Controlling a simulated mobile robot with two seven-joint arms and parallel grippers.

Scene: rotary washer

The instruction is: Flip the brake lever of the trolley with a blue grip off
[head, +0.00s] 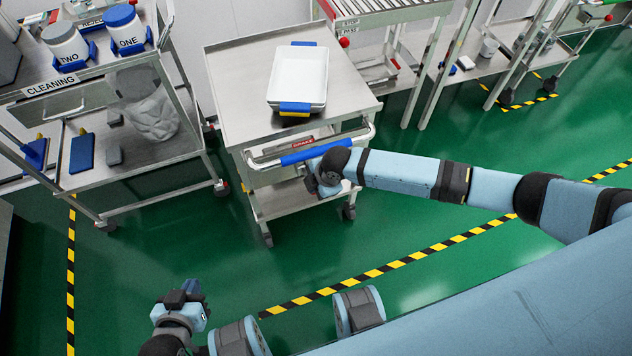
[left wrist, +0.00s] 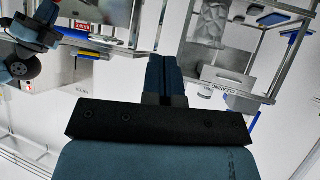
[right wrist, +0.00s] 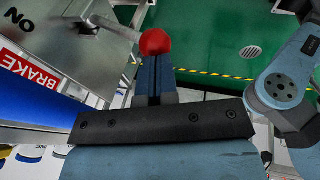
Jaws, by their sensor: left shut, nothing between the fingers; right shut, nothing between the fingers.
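The steel trolley (head: 225,75) with a blue grip (head: 318,152) on its push bar stands in the middle of the head view. In the right wrist view a brake lever (right wrist: 118,30) with a red ball knob (right wrist: 155,42) sits on its front panel, near an upside-down ON mark (right wrist: 18,18) and a red BRAKE label (right wrist: 28,68). My right gripper (right wrist: 153,62) is shut and empty, its tips right at the knob; I cannot tell if they touch. In the head view the wrist hides the lever. My left gripper (head: 191,287) is shut and empty, low and well away from the trolley.
A white tray (head: 300,78) with blue handles lies on the trolley top. A cleaning cart (head: 135,165) with jars and a bagged item stands on the left. Steel tables (head: 440,75) stand at the back right. The green floor (head: 420,260) in front is clear.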

